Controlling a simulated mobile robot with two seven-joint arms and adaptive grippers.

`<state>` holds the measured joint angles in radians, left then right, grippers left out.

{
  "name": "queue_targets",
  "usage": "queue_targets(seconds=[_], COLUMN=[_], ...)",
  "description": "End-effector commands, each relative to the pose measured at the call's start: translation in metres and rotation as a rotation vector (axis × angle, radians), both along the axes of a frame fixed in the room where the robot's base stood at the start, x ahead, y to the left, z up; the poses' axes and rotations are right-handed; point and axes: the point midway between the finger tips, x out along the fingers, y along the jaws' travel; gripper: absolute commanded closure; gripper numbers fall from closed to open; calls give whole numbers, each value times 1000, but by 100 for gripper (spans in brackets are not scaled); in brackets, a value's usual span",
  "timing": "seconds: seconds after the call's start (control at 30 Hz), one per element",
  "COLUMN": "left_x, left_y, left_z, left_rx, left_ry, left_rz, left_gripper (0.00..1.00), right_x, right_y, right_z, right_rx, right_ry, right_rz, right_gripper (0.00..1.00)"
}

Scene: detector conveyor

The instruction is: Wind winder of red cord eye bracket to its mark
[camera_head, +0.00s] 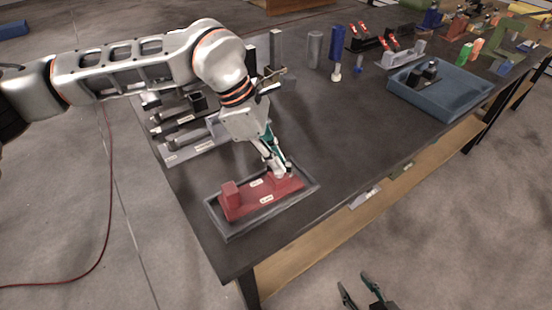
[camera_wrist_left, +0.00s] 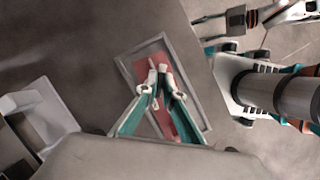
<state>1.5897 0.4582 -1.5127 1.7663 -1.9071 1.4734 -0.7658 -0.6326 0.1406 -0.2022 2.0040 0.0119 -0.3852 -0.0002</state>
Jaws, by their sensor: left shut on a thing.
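The red cord eye bracket (camera_head: 245,202) sits in a grey-rimmed tray (camera_head: 228,232) at the table's near left corner. It has a raised red block at its left end and small white labels. My left gripper (camera_head: 281,170) points down at the bracket's right end and is shut on the small pale winder (camera_head: 285,174) there, which the fingers mostly hide. The left wrist view shows the left fingertips (camera_wrist_left: 159,76) close together over the red bracket (camera_wrist_left: 182,122). The winder's mark cannot be made out. My right gripper (camera_head: 357,282) is open and empty, off the table's front edge.
Grey brackets (camera_head: 195,150) stand behind the left arm. A blue tray (camera_head: 440,98) with dark parts is at the right. Grey and blue cylinders (camera_head: 337,45) and red-tipped fixtures (camera_head: 392,45) stand at the back. The middle of the dark table (camera_head: 350,135) is clear.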

Motion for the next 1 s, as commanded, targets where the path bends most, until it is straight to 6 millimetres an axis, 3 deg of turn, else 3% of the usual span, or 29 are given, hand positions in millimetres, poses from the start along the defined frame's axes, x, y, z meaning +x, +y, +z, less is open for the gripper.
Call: queue_targets(seconds=[1.0], left_x=[2], left_y=[0], left_z=[1], left_rx=[0], left_ry=[-2], left_rz=[-182], left_gripper=[100], right_x=[-1], right_y=[-1], right_z=[-3], right_rx=[-4], right_ry=[2], right_rz=[1], right_gripper=[60])
